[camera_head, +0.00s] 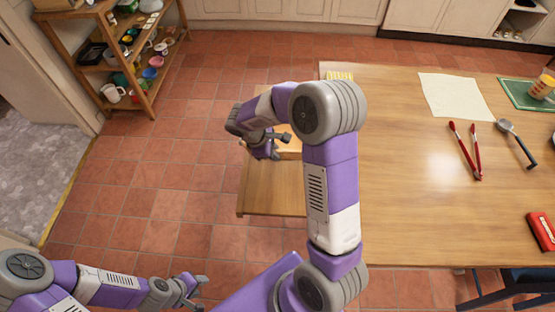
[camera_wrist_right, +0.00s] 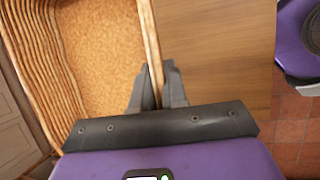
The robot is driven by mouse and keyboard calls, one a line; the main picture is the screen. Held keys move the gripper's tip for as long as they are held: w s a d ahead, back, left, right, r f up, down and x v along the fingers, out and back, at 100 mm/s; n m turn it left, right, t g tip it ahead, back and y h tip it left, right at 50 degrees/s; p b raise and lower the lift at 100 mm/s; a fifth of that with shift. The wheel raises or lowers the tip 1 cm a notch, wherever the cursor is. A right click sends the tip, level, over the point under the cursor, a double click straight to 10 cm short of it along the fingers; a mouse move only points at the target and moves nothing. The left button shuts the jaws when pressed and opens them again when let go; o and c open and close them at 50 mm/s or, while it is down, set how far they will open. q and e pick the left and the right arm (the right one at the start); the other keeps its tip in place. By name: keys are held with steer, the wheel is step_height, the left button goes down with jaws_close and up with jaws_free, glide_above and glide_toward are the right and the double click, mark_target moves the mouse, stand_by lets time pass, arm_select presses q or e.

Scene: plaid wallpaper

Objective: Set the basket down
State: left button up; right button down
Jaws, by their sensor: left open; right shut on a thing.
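The woven basket (camera_wrist_right: 30,60) fills the left of the right wrist view, with a tan inside floor (camera_wrist_right: 100,40). My right gripper (camera_wrist_right: 158,88) is shut on its near-side rim, one finger on each side of the wall. In the head view my right gripper (camera_head: 283,138) is over a wooden surface (camera_head: 272,190), and only a small orange-brown bit of the basket (camera_head: 291,147) shows behind my arm. I cannot tell whether the basket's bottom touches the wood. My left gripper (camera_head: 196,290) is open and empty, low at the bottom left over the floor.
The large wooden table (camera_head: 410,210) holds red tongs (camera_head: 466,152), a ladle (camera_head: 516,143), a paper sheet (camera_head: 455,96), a green mat (camera_head: 520,95) and a red item (camera_head: 542,232). A shelf rack (camera_head: 140,60) stands at the back left. Tiled floor (camera_head: 190,170) lies clear between.

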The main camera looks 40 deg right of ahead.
step_height(320, 180, down, 7)
steer(key=shift+r+b, duration=0.2)
steer(key=shift+b, duration=0.8)
steer(key=shift+f, duration=0.15)
steer(key=c, duration=1.2)
jaws_free()
steer(key=shift+o, duration=0.2)
steer(key=shift+r, duration=0.3)
steer(key=p+v, duration=0.3)
steer(key=v, duration=0.8)
steer(key=shift+a+r+p, duration=0.2)
steer(key=shift+r+p, duration=0.1)
steer(key=shift+p, duration=0.05)
